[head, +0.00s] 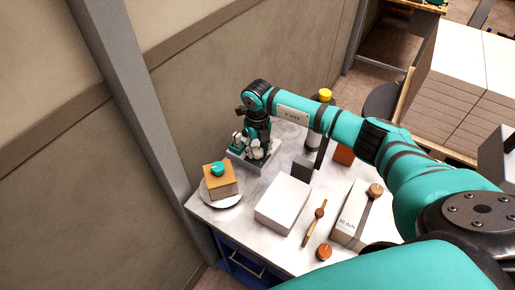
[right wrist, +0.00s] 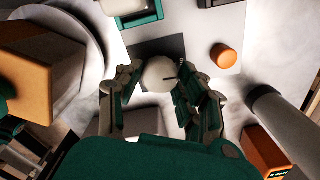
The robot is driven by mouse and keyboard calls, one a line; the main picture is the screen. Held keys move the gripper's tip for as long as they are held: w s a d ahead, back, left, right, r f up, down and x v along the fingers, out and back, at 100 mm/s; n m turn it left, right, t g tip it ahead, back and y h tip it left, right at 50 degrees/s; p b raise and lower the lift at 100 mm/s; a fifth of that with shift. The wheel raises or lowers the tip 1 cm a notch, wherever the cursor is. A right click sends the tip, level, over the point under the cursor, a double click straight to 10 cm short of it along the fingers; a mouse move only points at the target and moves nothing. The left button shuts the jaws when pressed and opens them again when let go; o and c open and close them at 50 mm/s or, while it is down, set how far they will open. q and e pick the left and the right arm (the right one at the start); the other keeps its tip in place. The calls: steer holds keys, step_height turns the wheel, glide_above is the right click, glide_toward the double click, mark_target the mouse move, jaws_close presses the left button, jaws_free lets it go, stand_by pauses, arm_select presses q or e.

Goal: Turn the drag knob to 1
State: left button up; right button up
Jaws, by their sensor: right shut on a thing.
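The drag knob, a pale round knob (right wrist: 156,72) with a short dark line on its face, sits between the fingers of my right gripper (right wrist: 158,92) in the right wrist view. The line points to the right in that view. My right gripper (head: 255,150) is shut on the knob, its fingers on either side. In the head view the gripper reaches down onto a grey plate-like unit (head: 236,153) at the table's back edge by the wall, and hides the knob. No number marks can be read. My left gripper is not in view.
On the marble-like table (head: 228,219), a tan block with a teal knob (head: 217,170) stands on a round white plate (head: 209,197). A white stack (head: 284,203), a brass tool (head: 314,222) and a labelled box (head: 348,224) lie nearer. An orange cylinder (right wrist: 223,56) stands near my right gripper.

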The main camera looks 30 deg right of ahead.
mark_target(258, 150)
steer(key=m, duration=0.5)
steer(key=shift+m+b, duration=0.3)
steer(key=shift+b, duration=0.1)
steer(key=m, duration=0.5)
steer(key=shift+m, duration=0.4)
steer(key=o, duration=1.1)
steer(key=shift+o, duration=0.2)
step_height(258, 150, up, 12)
